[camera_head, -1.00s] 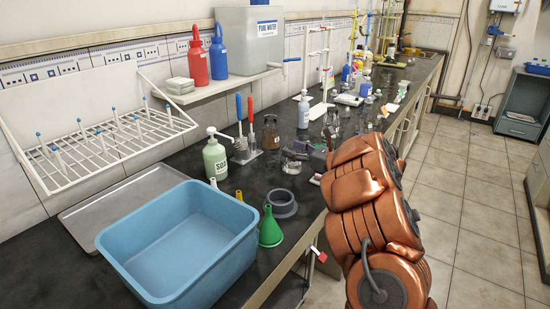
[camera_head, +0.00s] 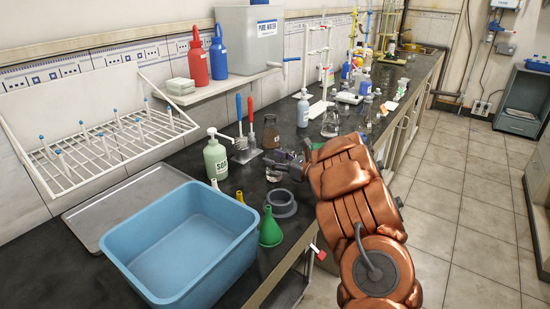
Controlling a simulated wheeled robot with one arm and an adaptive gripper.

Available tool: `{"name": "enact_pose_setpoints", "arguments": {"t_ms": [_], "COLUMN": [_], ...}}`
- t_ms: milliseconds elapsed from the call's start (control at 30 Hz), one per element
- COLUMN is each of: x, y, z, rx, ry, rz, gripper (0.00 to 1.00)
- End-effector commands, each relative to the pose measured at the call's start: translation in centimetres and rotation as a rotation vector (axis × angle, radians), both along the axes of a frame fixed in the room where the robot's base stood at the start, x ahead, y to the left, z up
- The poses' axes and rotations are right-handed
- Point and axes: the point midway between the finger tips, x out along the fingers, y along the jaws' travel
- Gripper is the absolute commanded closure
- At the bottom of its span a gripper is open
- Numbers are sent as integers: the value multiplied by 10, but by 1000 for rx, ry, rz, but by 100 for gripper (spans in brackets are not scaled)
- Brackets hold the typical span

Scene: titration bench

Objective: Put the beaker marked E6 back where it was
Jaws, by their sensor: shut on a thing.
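A small clear glass beaker (camera_head: 273,174) is on or just above the dark bench, right of the soap bottle and behind the grey ring. Its mark is too small to read. My gripper (camera_head: 281,162) is at the beaker's upper right and shut on it. The fingers are small, dark and partly merged with the bench behind. I cannot tell whether the beaker's base touches the bench.
A grey ring (camera_head: 281,208) and green funnel (camera_head: 270,230) are in front. A soap bottle (camera_head: 215,160) and blue tub (camera_head: 180,245) are left. A brown bottle (camera_head: 271,134) is behind; a clear flask (camera_head: 330,126) is behind right. Some bench between these is bare.

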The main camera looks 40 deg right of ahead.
Motion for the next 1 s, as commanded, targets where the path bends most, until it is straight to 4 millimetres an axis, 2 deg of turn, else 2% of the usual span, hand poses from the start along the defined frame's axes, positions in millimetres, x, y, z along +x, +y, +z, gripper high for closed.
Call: {"name": "enact_pose_setpoints", "arguments": {"t_ms": [567, 600, 800, 1000], "x": [0, 0, 0, 0], "y": [0, 0, 0, 0], "z": [-5, -4, -4, -4], "rx": [-1, -1, 0, 0], "ry": [-1, 0, 0, 0], "rz": [1, 1, 1, 1], "gripper": [80, 38, 18, 16]}}
